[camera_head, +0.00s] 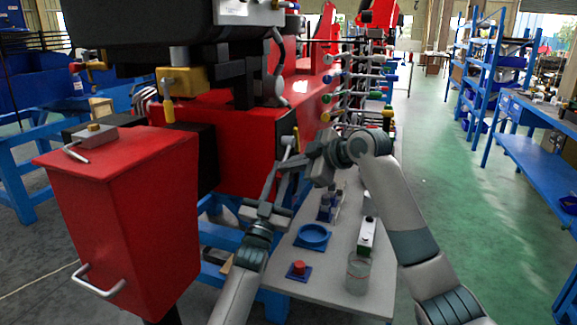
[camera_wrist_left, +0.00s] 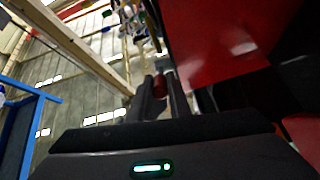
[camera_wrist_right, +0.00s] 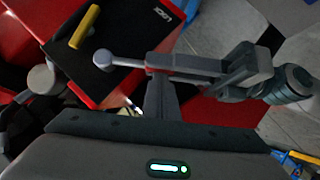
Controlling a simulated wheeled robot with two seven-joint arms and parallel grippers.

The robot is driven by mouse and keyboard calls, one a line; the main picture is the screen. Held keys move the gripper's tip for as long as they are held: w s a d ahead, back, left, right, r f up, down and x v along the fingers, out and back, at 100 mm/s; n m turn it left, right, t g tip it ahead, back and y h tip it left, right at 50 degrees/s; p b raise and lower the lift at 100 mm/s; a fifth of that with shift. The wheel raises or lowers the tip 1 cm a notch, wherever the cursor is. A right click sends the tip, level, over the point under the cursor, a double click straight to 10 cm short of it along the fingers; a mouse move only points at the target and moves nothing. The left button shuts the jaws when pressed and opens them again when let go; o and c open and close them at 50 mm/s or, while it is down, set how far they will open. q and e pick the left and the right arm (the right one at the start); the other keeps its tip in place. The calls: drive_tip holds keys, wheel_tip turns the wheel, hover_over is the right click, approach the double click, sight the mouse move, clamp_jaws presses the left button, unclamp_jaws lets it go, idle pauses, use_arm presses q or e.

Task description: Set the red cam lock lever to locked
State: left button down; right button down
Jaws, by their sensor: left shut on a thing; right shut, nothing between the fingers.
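A black panel (camera_wrist_right: 115,75) on the red machine bears white lettering that seems to read LOCK, cut by the frame edge. A grey lever with a round end (camera_wrist_right: 104,57) stands in front of it and also shows in the head view (camera_head: 287,141). My left gripper (camera_wrist_right: 152,64) is shut at the lever's other end. In the left wrist view a dark red piece (camera_wrist_left: 160,86) shows between its fingers, likely the lever's grip, mostly hidden. My right gripper (camera_wrist_right: 162,88) is shut and empty, close beside the left gripper's fingers.
A yellow bar (camera_wrist_right: 85,27) lies at the panel's upper left. Several coloured-tipped levers (camera_head: 350,78) stick out of the machine behind. A grey bench (camera_head: 335,285) below holds a blue ring (camera_head: 313,236), a red button (camera_head: 298,268) and a clear cup (camera_head: 357,275). A red box (camera_head: 125,215) stands at left.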

use_arm(q)
drive_tip(key=shift+f, duration=0.15)
use_arm(e)
drive_tip(key=shift+f, duration=0.15)
use_arm(q)
drive_tip(key=shift+s+d+r, duration=0.15)
drive_tip(key=shift+d+r, duration=0.05)
use_arm(e)
drive_tip(key=shift+w+d+f, duration=0.2)
drive_tip(key=shift+w+f, duration=0.1)
drive_tip(key=shift+f, duration=0.4)
use_arm(q)
drive_tip(key=c, duration=1.8)
unclamp_jaws()
drive_tip(key=shift+r, duration=0.1)
drive_tip(key=shift+o, duration=0.8)
use_arm(e)
drive_tip(key=shift+a, duration=0.1)
use_arm(q)
drive_tip(key=shift+a, duration=0.1)
